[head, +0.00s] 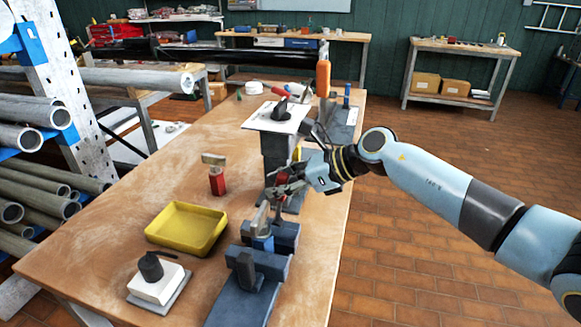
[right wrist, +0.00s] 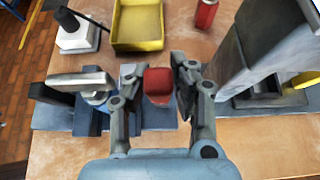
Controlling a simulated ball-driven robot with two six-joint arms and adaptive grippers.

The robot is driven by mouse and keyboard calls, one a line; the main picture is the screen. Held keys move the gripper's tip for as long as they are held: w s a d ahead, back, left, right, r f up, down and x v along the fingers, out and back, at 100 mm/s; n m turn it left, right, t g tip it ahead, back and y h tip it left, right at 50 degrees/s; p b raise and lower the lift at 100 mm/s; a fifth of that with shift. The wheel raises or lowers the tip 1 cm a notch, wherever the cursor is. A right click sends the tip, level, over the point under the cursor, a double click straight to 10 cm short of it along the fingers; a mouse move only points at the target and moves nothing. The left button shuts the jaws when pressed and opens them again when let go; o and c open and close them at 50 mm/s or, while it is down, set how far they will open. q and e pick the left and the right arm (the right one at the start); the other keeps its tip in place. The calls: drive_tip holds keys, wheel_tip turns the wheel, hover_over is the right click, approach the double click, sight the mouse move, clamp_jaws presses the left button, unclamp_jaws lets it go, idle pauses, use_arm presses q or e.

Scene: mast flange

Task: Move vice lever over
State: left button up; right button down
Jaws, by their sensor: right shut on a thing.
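The vice (head: 268,236) is a blue-grey block near the front of the wooden bench, with a grey metal piece standing up from it. It also shows left of the fingers in the right wrist view (right wrist: 133,108). My right gripper (head: 283,184) is just above and behind the vice in the head view. In the right wrist view its fingers (right wrist: 158,86) are shut around a red grip (right wrist: 159,85), seemingly the vice lever's handle. How the grip joins the vice is hidden. My left gripper is not in view.
A yellow tray (head: 188,229), a red-bodied tool (head: 216,178) and a white block with a black knob (head: 156,279) lie left of the vice. A dark grey post with a white plate (head: 279,117) stands behind my gripper. Bare bench lies farther left.

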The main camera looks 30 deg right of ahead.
drive_tip(key=shift+w+a+g+h+p, duration=0.4)
drive_tip(key=shift+w+a+g+p, duration=0.15)
drive_tip(key=shift+p, duration=0.4)
drive_tip(key=shift+s, duration=0.1)
drive_tip(key=c, duration=1.1)
unclamp_jaws()
drive_tip(key=shift+d+r, duration=0.1)
drive_tip(key=shift+d, duration=0.05)
drive_tip(key=v, duration=1.1)
drive_tip(key=shift+s+r, duration=0.2)
